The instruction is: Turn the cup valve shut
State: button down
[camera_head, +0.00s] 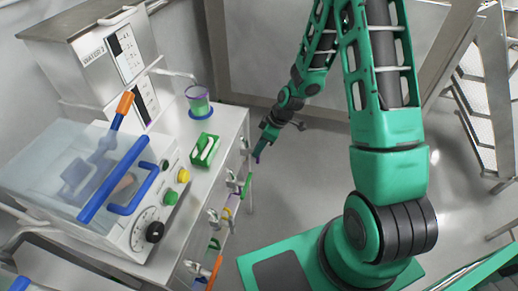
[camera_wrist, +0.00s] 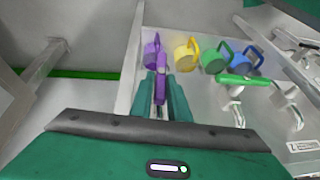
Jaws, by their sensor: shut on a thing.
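My gripper (camera_wrist: 160,88) is shut on a purple lever-like piece (camera_wrist: 161,66), which stands up between the fingertips in the wrist view. In the head view my gripper (camera_head: 262,150) is beside the far end of the bench front, with a purple tip (camera_head: 257,160) showing at it. A valve with a green handle (camera_wrist: 243,80) is to the right of the gripper in the wrist view; the green handle (camera_head: 247,186) also shows in the head view. I cannot tell from the pictures which valve is the cup valve. The fingers hide the base of the purple piece.
Purple (camera_wrist: 151,52), yellow (camera_wrist: 187,53), green (camera_wrist: 216,60) and blue (camera_wrist: 246,62) mugs are in a row beyond the gripper. The floor (camera_head: 300,180) right of the bench is clear.

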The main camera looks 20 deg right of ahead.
jog(key=shift+w+d+f+m+g+y, duration=0.3)
jog(key=shift+f+m+g+y, duration=0.35)
jog(key=shift+g+y, duration=1.15)
jog(key=shift+w+d+f+m+g+y, duration=0.15)
jog(key=shift+w+f+m+g+y, duration=0.45)
jog(key=shift+g+y, duration=1.2)
jog(key=shift+w+d+f+m+g+y, duration=0.25)
jog(key=shift+m+g+y, duration=0.7)
jog(key=shift+g+y, duration=0.8)
jog(key=shift+s+y, duration=0.1)
jog(key=shift+y, duration=0.25)
jog(key=c, duration=1.7)
grip_release()
jog(key=shift+g, duration=0.25)
